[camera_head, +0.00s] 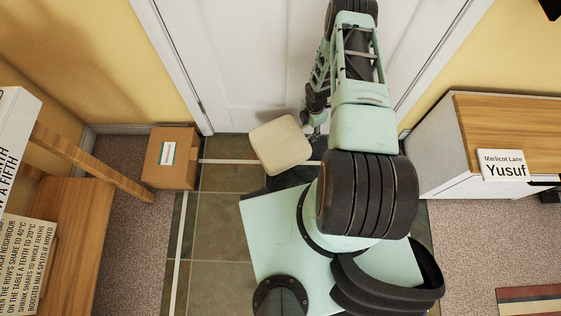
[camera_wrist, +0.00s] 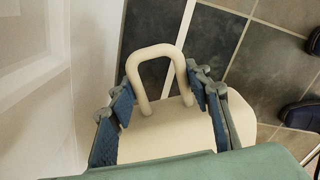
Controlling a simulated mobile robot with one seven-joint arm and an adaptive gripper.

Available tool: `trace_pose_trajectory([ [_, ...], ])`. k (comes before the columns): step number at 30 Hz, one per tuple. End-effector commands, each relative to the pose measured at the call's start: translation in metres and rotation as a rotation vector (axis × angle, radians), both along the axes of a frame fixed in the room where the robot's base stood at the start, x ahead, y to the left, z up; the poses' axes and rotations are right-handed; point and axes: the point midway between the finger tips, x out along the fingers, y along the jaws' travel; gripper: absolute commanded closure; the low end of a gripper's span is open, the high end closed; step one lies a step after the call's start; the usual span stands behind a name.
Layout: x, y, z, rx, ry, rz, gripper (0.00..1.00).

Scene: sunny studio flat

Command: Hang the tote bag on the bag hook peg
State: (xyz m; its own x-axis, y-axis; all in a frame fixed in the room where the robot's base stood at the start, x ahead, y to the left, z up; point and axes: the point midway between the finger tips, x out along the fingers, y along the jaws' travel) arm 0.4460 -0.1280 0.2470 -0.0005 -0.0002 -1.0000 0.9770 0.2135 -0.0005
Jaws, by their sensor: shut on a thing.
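The tote bag (camera_head: 280,145) is a cream, rounded block in the head view, beside my forearm and in front of the white door. In the wrist view, its body (camera_wrist: 160,132) lies between the blue-padded fingers of my gripper (camera_wrist: 165,88). Its stiff handle loop (camera_wrist: 159,48) stands out past the fingertips and encloses nothing that I can see. My gripper is shut on the bag and holds it. In the head view the fingers are mostly hidden by the bag and my arm. I cannot make out the bag hook peg in either view.
A white door (camera_head: 240,55) stands ahead. A cardboard box (camera_head: 171,157) sits at its left. A wooden bench (camera_head: 65,235) is at far left. A white cabinet with a wooden top (camera_head: 500,115) and name sign (camera_head: 502,165) is right. Dark shoe-like things (camera_wrist: 301,114) lie on the tiles.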

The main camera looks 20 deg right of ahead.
Motion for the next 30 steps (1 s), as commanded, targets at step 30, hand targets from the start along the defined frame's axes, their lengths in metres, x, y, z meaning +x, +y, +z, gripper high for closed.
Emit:
trace_pose_trajectory([
  [30,0.001,0.000,0.083,0.000,-0.002,0.001,0.93],
])
